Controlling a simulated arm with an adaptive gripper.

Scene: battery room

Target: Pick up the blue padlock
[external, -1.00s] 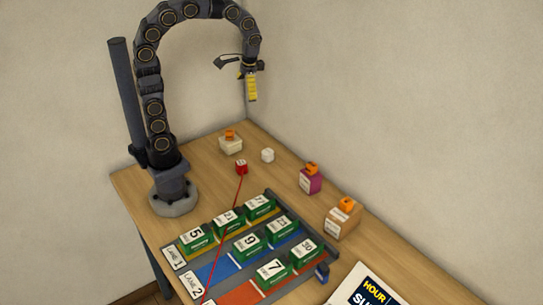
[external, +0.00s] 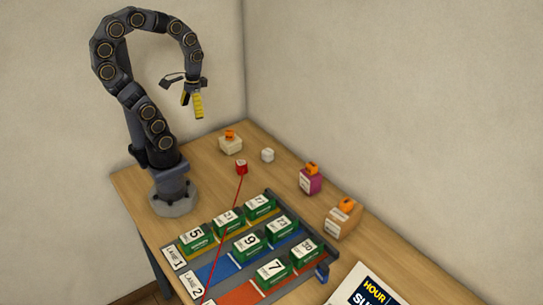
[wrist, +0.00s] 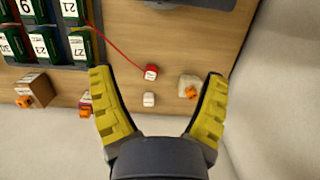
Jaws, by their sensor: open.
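The blue padlock (external: 322,272) is a small dark blue block at the lower right corner of the lane tray, in the external view. It does not show in the wrist view. My gripper (external: 192,106) hangs high above the back of the table, far from the padlock. In the wrist view my gripper (wrist: 158,76) has its two yellow-padded fingers spread wide with nothing held between them.
The lane tray (external: 219,265) holds several green numbered batteries. A red block (external: 241,167) with a red line, a white cube (external: 267,155), and cream (external: 231,146), purple (external: 311,183) and tan (external: 343,222) blocks with orange tops stand behind it. A sign (external: 362,290) lies at the front right.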

